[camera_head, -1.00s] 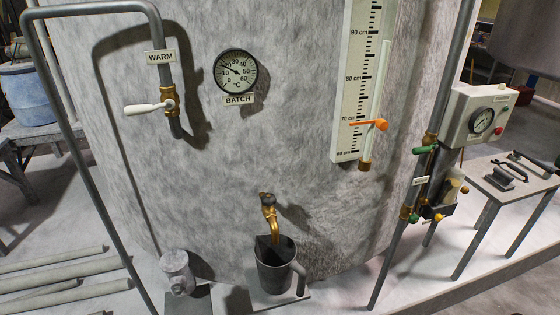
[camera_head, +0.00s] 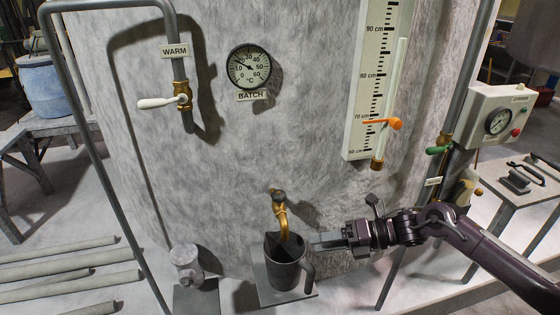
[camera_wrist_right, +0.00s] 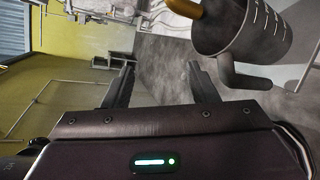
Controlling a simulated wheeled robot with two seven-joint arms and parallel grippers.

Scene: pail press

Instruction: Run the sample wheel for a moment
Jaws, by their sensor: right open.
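A brass sample tap (camera_head: 281,222) comes out of the big grey tank, with a small dark wheel (camera_head: 278,195) on top. A dark grey jug (camera_head: 285,270) with a side handle stands upright under its spout. No flow from the spout can be made out. My right gripper (camera_head: 318,241) is open and empty, just right of the spout and jug rim, below the wheel's height. In the right wrist view the two fingers (camera_wrist_right: 163,80) stand apart, with the jug (camera_wrist_right: 245,40) and brass spout (camera_wrist_right: 188,8) at upper right. My left gripper is not in view.
A WARM valve with a white lever (camera_head: 163,102), a BATCH dial (camera_head: 249,67) and a level scale (camera_head: 372,95) with an orange pointer are on the tank. A control box (camera_head: 492,117) and side table (camera_head: 520,195) are right. Pipes (camera_head: 70,260) lie on the floor at left.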

